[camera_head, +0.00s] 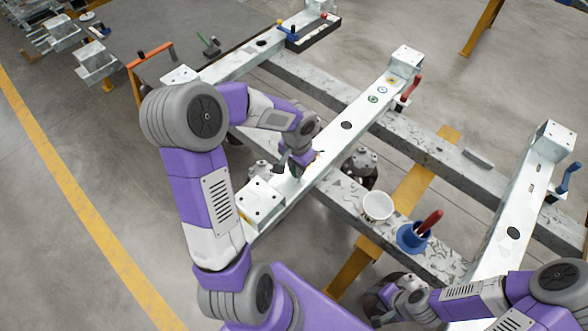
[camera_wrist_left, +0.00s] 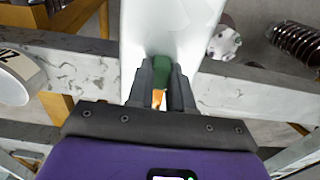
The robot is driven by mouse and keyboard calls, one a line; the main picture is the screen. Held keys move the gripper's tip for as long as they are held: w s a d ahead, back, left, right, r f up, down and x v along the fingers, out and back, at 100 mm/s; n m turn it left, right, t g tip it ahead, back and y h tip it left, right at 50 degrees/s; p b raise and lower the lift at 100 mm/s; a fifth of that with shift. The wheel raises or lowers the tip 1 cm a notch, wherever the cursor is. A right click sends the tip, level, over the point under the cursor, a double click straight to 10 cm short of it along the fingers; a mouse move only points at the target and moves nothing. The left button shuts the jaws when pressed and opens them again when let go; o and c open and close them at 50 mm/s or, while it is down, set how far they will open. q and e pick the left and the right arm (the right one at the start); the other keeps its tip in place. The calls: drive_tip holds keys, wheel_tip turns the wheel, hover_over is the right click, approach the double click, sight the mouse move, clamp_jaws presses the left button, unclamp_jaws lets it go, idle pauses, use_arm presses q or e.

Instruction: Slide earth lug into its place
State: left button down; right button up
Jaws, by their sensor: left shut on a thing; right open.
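My left gripper (camera_head: 291,168) is low over the near part of the middle white beam (camera_head: 325,165). In the left wrist view the gripper (camera_wrist_left: 165,92) is shut on a small green piece with an orange part, which I take to be the earth lug (camera_wrist_left: 163,72). The lug lies against the end of the pale beam (camera_wrist_left: 170,25) in that view; whether it touches cannot be told. In the head view the lug is hidden by the gripper and wrist. My right gripper (camera_head: 380,314) is open at the bottom, near dark round parts, with its fingers hard to make out.
A white cup (camera_head: 377,207) and a blue pot (camera_head: 413,238) with a red-handled tool stand on the near grey rail (camera_head: 340,195). A red clamp (camera_head: 410,90) sits at the middle beam's far end. Another white beam (camera_head: 505,225) is at right.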

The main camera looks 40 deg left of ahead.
use_arm(q)
drive_tip(key=shift+w+d, duration=0.1)
drive_tip(key=shift+w, duration=0.85)
idle(0.9)
drive_tip(key=c, duration=0.9)
unclamp_jaws()
drive_tip(key=shift+c, duration=0.2)
drive_tip(key=shift+c, duration=0.8)
drive_tip(key=shift+r, duration=0.15)
wheel_tip(320, 180, up, 10)
drive_tip(key=p, duration=0.8)
